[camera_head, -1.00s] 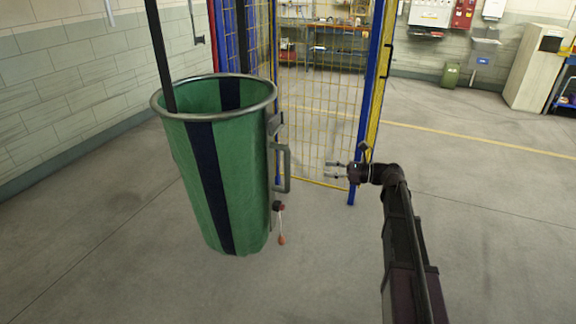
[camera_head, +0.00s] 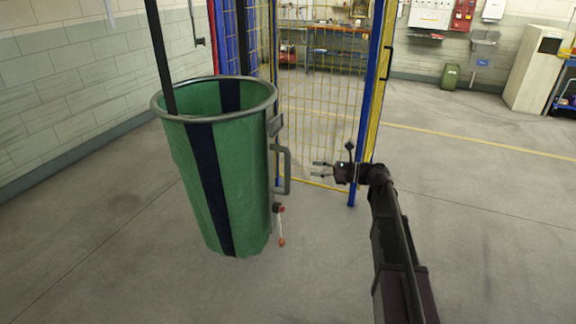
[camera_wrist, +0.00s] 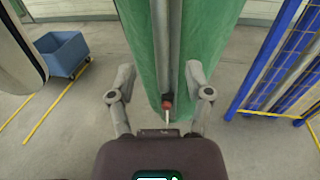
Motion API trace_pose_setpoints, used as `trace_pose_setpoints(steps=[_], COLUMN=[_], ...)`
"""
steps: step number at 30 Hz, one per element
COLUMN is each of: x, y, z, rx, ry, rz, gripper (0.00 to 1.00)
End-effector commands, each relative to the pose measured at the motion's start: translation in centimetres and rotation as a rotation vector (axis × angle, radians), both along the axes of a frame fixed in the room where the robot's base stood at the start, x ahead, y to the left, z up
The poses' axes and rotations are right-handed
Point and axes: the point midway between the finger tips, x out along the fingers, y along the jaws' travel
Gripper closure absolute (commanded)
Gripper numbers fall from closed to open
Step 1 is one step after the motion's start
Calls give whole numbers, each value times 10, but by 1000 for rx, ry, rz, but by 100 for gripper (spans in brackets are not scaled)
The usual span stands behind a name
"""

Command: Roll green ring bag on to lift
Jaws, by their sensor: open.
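The green ring bag (camera_head: 235,180) stands at left of centre in the head view, with a metal ring rim and dark vertical stripes. Its grey handle (camera_head: 287,170) sticks out on the right side, with a small red-ended part (camera_head: 280,225) below. My gripper (camera_head: 316,169) is open, just right of the handle and apart from it. In the wrist view the open fingers (camera_wrist: 160,85) stand either side of the green bag (camera_wrist: 200,55) and a grey vertical bar (camera_wrist: 165,40); I cannot tell if the bar is between the fingertips in depth. No lift is clearly identifiable.
A blue post (camera_head: 371,90) and yellow mesh fence (camera_head: 325,120) stand behind my gripper. A dark pole (camera_head: 160,50) rises at the bag's left. A blue bin (camera_wrist: 63,53) shows in the wrist view. The floor at right is open.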

Motion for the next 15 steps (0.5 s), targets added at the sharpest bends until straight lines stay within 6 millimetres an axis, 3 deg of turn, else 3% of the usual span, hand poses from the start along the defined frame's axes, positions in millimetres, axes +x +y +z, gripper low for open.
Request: trace_pose_setpoints(steps=[15], x=[12], y=[75], z=[0], rx=[0], ry=[0], rz=[1], gripper=[35])
